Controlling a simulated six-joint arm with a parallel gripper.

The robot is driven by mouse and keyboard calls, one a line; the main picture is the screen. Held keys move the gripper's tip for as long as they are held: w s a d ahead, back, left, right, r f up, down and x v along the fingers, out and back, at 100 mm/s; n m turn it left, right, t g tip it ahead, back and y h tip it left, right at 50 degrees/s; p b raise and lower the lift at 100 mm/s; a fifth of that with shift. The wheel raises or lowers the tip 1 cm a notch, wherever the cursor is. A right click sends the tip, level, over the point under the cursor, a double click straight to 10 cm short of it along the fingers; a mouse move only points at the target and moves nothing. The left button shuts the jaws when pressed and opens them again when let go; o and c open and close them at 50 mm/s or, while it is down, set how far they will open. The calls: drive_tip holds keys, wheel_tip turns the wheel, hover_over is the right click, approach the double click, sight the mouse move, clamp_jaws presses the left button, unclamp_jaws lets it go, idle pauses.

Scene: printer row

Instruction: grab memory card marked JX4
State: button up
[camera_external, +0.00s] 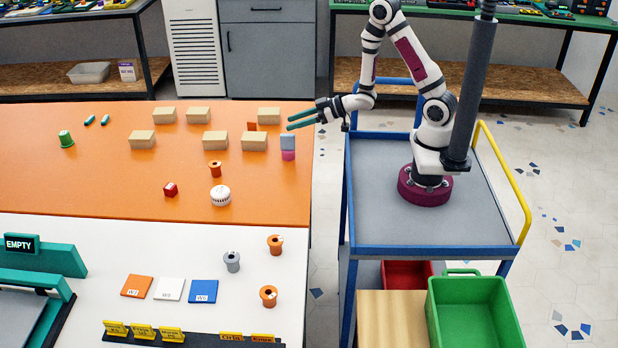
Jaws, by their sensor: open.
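I cannot make out any memory card marked JX4, and no JX4 lettering is legible. Three flat square pieces lie on the white table: an orange one (137,286), a white one (170,289) and a blue one (203,291). Their small marks seem to start with W. My gripper (289,122) has teal fingers and is open and empty.
Several tan boxes (207,142) stand on the orange table (90,185) and may hide small things; an orange-red piece (252,126) shows behind one. A green bin (470,310) sits low right.

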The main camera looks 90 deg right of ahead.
drive_tip(key=w+d+r+m+h, duration=0.1)
drive_tip(key=w+d+m+h, duration=0.1)
drive_tip(key=d, duration=0.7)
drive_tip(key=h, duration=0.1)
approach(251, 123)
drive_tip(key=shift+m+g, duration=0.3)
drive_tip(key=w, duration=0.1)
drive_tip(key=w+d+f, duration=0.1)
drive_tip(key=w, duration=0.1)
drive_tip(key=shift+w+d+f, duration=0.15)
drive_tip(key=shift+d+f, duration=0.25)
drive_tip(key=x, duration=0.6)
drive_tip(key=shift+w+a+r, duration=0.15)
drive_tip(key=shift+w, duration=0.1)
clamp_jaws()
